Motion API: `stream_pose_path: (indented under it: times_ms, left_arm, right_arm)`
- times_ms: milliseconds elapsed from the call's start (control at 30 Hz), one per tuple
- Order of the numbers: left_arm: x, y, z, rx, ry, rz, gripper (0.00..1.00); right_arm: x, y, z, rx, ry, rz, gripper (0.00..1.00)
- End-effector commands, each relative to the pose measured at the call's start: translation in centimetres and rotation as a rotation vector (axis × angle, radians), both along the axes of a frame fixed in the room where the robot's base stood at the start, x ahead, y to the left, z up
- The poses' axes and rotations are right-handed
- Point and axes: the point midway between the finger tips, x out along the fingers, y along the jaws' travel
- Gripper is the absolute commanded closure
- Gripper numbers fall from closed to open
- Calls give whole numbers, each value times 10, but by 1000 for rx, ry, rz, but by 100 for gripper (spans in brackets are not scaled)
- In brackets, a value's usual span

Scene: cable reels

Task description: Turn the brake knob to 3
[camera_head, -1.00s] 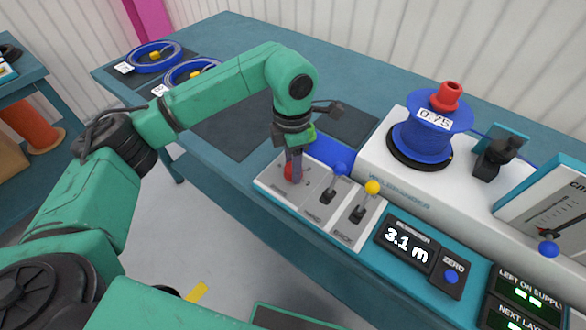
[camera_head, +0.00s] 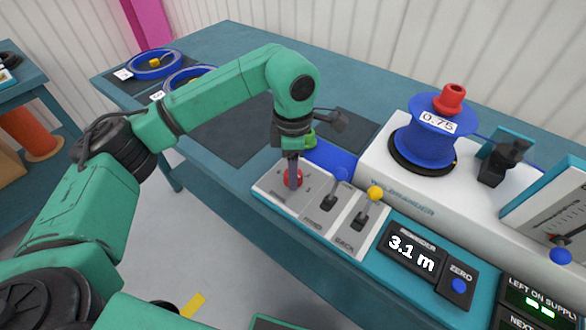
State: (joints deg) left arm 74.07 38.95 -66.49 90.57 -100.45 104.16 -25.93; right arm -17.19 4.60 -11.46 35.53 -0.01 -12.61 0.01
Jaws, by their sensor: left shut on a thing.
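The red brake knob (camera_head: 299,179) sits on the light grey panel (camera_head: 269,189) at the bench's front edge. My left gripper (camera_head: 293,182) points down over it and is shut on the knob, with its fingers hiding much of it. The knob's pointer and the scale marks around it are too small and covered to read. My right gripper does not show.
Beside the knob stand a blue-tipped lever (camera_head: 342,174) and a yellow-tipped lever (camera_head: 375,193). A display (camera_head: 410,252) reads 3.1 m. Behind, a blue reel (camera_head: 425,140) labelled 0.75 stands on the white machine. Blue rings (camera_head: 153,64) lie at far left.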

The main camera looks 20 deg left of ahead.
Motion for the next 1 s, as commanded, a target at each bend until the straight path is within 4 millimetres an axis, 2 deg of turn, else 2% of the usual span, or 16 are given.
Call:
stream_pose_path:
  times_ms: [33, 67, 100, 133, 433, 567, 667, 767, 867, 1000]
  left_arm:
    - [2, 0, 3, -3, -7, 0, 100]
    - [2, 0, 3, -3, -7, 0, 38]
    - [1, 0, 3, -2, -6, 1, 23]
    - [1, 0, 3, -2, -6, 1, 19]
    - [1, 0, 2, -1, -2, 1, 19]
    - [1, 0, 11, -1, -2, 1, 19]
    - [2, 0, 28, -1, -6, 1, 19]
    - [4, 0, 54, -2, -8, 1, 19]
    - [5, 0, 84, -3, -9, 1, 19]
    - [6, 2, 125, -1, -8, 3, 19]
  right_arm:
    - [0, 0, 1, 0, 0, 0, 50]
    - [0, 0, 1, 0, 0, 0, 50]
    - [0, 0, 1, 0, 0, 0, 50]
    - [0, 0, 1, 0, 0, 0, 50]
    - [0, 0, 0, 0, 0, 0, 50]
    - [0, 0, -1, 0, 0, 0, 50]
    - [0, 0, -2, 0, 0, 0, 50]
    - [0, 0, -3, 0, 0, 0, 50]
    - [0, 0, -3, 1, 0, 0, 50]
    - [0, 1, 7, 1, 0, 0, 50]
